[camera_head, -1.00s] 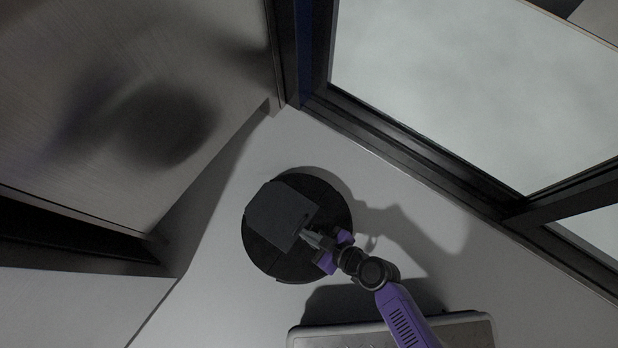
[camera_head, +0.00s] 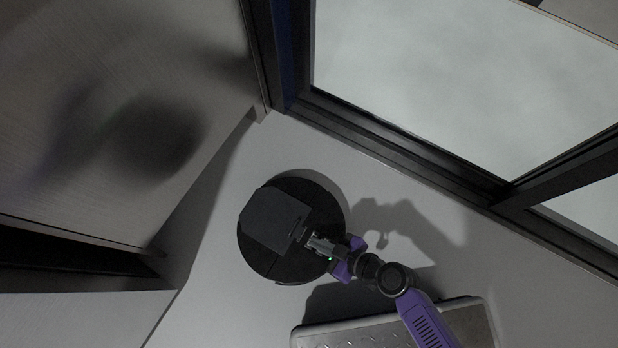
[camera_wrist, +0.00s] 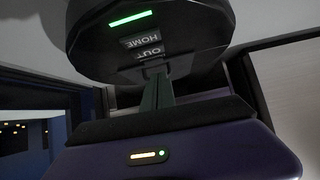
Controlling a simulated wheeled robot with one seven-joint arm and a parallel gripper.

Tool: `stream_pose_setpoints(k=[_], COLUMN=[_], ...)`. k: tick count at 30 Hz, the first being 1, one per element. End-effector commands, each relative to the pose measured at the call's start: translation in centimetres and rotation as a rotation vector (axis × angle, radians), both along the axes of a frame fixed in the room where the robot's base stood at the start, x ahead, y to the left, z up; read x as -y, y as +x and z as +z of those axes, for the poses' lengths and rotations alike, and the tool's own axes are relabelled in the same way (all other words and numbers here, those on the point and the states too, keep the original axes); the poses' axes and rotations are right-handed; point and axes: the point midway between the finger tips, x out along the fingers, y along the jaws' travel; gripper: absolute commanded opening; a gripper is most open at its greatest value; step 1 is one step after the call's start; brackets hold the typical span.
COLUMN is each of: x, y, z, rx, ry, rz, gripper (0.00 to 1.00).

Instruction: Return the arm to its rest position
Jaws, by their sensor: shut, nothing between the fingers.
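My gripper (camera_head: 312,242) is shut with nothing between its fingers. In the head view it is at the end of my purple arm, which reaches in from the bottom right. Its tips point left, over the right part of a black round disc (camera_head: 262,262) and close to a dark squarish box (camera_head: 274,220) on it. In the wrist view the closed fingers (camera_wrist: 157,88) point up at a dark round body with a green light bar (camera_wrist: 131,19) and labels reading HOME and OUT. I cannot tell whether the tips touch it.
A pale-rimmed tray or platform (camera_head: 476,305) is at the bottom, below my arm. A dark-framed glass panel (camera_head: 470,90) is at the upper right. A wood-like panel (camera_head: 190,60) is at the left. Pale floor (camera_head: 225,205) shows between them.

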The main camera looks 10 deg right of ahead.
Motion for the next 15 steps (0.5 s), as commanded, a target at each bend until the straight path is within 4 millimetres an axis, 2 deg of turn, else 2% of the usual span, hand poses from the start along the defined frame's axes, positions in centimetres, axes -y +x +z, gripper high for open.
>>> stream_pose_setpoints(k=[5, 9, 12, 15], x=[0.8, 1.7, 2.5, 4.4], y=[-0.7, 0.3, 2.5, 3.3], z=[0.9, 1.2, 3.1, 5.8], rx=[-0.009, -0.041, -0.017, 0.025], ry=[0.009, 0.037, 0.054, 0.063], rz=[-0.010, -0.106, -0.210, -0.327], gripper=[0.00, 0.00, 0.00, 0.00])
